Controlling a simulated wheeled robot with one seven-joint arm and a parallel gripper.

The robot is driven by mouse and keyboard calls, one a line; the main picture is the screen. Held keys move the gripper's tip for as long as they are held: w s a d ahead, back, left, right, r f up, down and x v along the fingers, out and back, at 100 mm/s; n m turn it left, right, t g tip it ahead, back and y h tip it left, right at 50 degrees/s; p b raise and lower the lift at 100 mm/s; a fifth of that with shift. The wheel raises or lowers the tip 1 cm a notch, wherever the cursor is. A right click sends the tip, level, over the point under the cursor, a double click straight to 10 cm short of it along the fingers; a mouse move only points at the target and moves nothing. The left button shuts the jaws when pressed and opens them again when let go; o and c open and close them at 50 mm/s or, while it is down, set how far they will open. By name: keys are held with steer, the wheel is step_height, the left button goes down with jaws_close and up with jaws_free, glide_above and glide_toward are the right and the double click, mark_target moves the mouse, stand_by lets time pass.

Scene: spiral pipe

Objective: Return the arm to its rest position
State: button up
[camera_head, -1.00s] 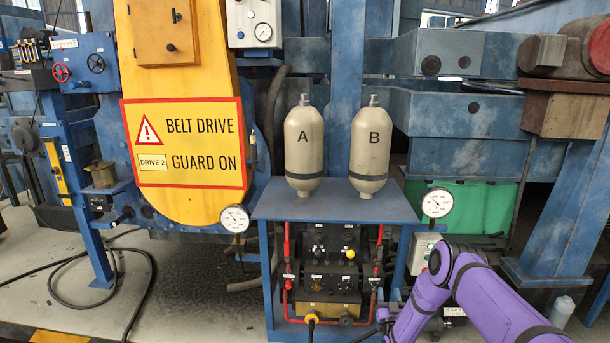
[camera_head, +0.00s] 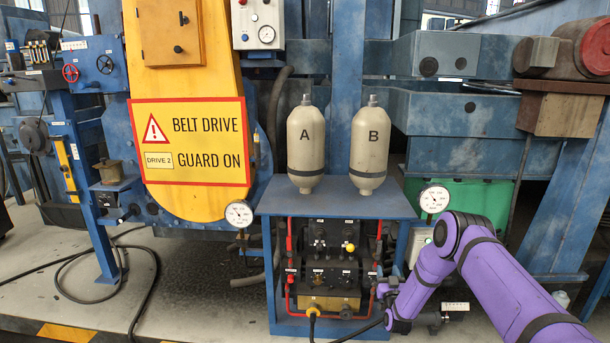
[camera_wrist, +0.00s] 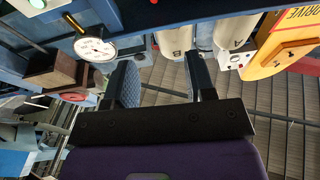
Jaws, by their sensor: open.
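My purple arm (camera_head: 512,276) is at the lower right of the head view, bent at a raised dark elbow, with its forearm sloping down left to the front of the blue stand. My gripper (camera_wrist: 161,72) shows in the wrist view with its two dark fingers apart and nothing between them. In the head view the gripper itself cannot be made out clearly near the forearm's lower end. The wrist view is tilted and shows the gauge and tanks upside down beyond the fingers.
The blue stand (camera_head: 335,199) carries tank A (camera_head: 306,147) and tank B (camera_head: 370,149). A white gauge (camera_head: 434,198) is close to my elbow, and also shows in the wrist view (camera_wrist: 95,48). Red pipes and a valve block (camera_head: 330,275) are under the stand top. Cables lie on the left floor.

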steer(key=w+a+r+n+g+y, duration=0.1)
steer(key=w+r+g, duration=0.1)
steer(key=r, duration=0.9)
steer(key=w+r+n+g+y, duration=0.1)
steer(key=w+r+g, duration=0.1)
steer(key=r, duration=1)
steer(key=s+r+g, duration=0.2)
steer(key=s+r, duration=0.4)
steer(key=r, duration=0.4)
steer(key=s+r+g, duration=0.2)
steer(key=s+r, duration=0.4)
steer(key=r, duration=0.4)
steer(key=s+r+g, duration=0.2)
steer(key=s+r, duration=0.4)
steer(key=s, duration=0.4)
steer(key=s+d+r+m+g+h, duration=0.1)
steer(key=s+g, duration=0.5)
steer(key=s, duration=3.2)
steer(key=shift+s+d+m, duration=0.3)
steer(key=shift+r, duration=0.1)
steer(key=shift+c, duration=0.2)
